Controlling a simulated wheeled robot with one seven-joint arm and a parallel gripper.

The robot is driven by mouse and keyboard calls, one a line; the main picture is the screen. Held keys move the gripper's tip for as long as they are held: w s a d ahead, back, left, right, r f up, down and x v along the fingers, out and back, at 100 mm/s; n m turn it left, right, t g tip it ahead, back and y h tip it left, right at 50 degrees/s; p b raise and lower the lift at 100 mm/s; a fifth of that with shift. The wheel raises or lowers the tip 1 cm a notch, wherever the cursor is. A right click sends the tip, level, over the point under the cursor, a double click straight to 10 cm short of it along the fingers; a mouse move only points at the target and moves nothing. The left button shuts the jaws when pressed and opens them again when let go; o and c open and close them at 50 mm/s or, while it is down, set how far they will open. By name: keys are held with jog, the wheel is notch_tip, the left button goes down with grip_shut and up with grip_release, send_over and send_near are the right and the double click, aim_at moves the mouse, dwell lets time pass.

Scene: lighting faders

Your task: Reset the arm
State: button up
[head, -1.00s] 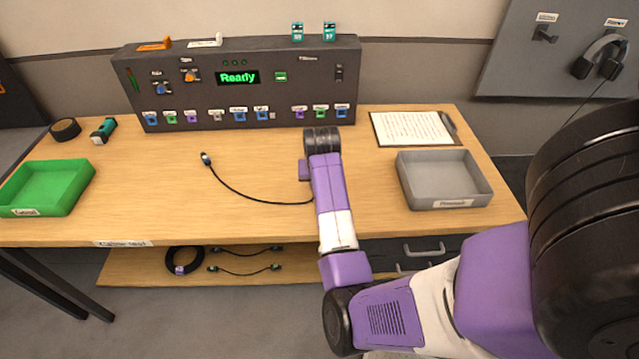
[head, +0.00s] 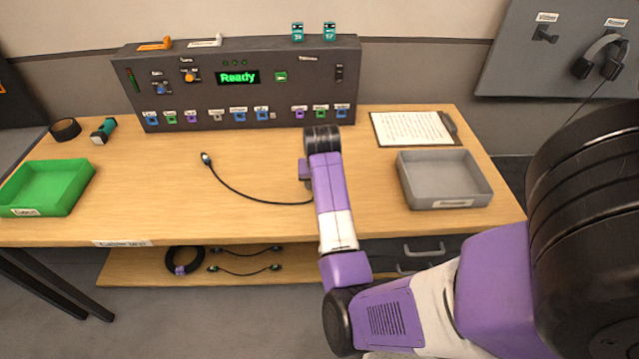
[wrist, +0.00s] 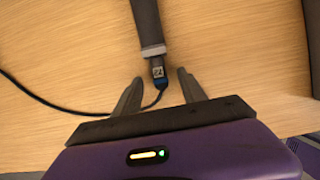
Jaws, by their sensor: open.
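My arm reaches over the wooden table, and in the head view its links hide my gripper. In the wrist view my gripper (wrist: 160,82) is open, its two dark fingers apart. Between and just beyond the fingertips lies the dark plug end of a cable, with a grey collar, a small label (wrist: 158,72) and a blue part. Its thin black cable (wrist: 60,102) runs off to the left. I cannot tell whether the fingers touch the plug. In the head view the black cable (head: 245,193) curves over the table from its other plug (head: 206,158) to behind my arm.
A dark panel (head: 215,100) with a green "Ready" display stands at the table's back. A green tray (head: 75,190) is at left, a grey tray (head: 465,203) and clipboard (head: 412,128) at right. Coiled cable (head: 185,260) lies on the lower shelf. The table's middle left is clear.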

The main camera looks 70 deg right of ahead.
jog(key=v, duration=0.7)
jog(key=shift+r, duration=0.15)
